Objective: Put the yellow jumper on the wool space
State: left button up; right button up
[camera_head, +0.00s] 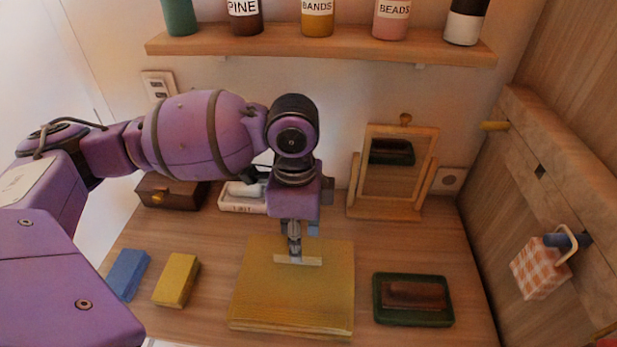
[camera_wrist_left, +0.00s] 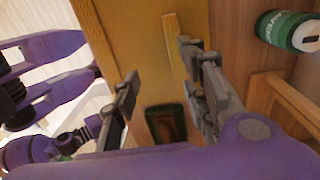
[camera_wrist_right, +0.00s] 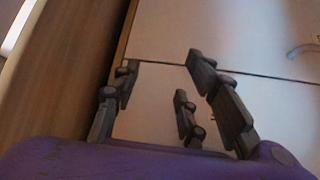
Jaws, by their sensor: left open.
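A large flat yellow piece (camera_head: 290,300) with a layered front edge lies on the desk; it may be the folded jumper, but I cannot be sure. A pale strip (camera_head: 312,262) lies across its far part. A smaller yellow block (camera_head: 177,281) lies to its left. My left gripper (camera_head: 295,246) points down over the pale strip; I cannot tell if it touches. In the left wrist view its fingers (camera_wrist_left: 165,85) are apart, with a yellow surface behind them. My right gripper (camera_wrist_right: 160,85) is open and empty before pale panels, outside the head view. I cannot make out a wool space.
A blue block (camera_head: 127,273) lies at left. A green tray with a brown piece (camera_head: 412,318) is at right. A mirror (camera_head: 430,190), a white labelled dish (camera_head: 243,205) and a brown box (camera_head: 172,190) stand behind. A shelf (camera_head: 330,45) holds jars. A checked item (camera_head: 540,270) hangs at right.

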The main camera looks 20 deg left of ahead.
aim_at(296, 280)
pick_arm(q)
jog(key=f, duration=0.1)
jog(key=w+f, duration=0.1)
jog(key=f, duration=0.1)
jog(key=shift+w+a+t, duration=0.15)
jog(key=shift+t, duration=0.15)
jog(key=shift+a+f, duration=0.1)
jog(key=shift+f, duration=0.25)
jog(key=f, duration=0.5)
jog(key=shift+w+a, duration=0.2)
jog(key=shift+a, duration=0.1)
pick_arm(e)
jog(key=shift+s+a+f, duration=0.1)
jog(key=shift+a+f, duration=0.1)
jog(key=shift+a, duration=0.1)
pick_arm(q)
jog(key=shift+c, duration=0.5)
grip_shut()
pick_arm(e)
jog(key=shift+s+d+f, duration=0.1)
jog(key=shift+s+d, duration=0.05)
jog(key=shift+s, duration=0.1)
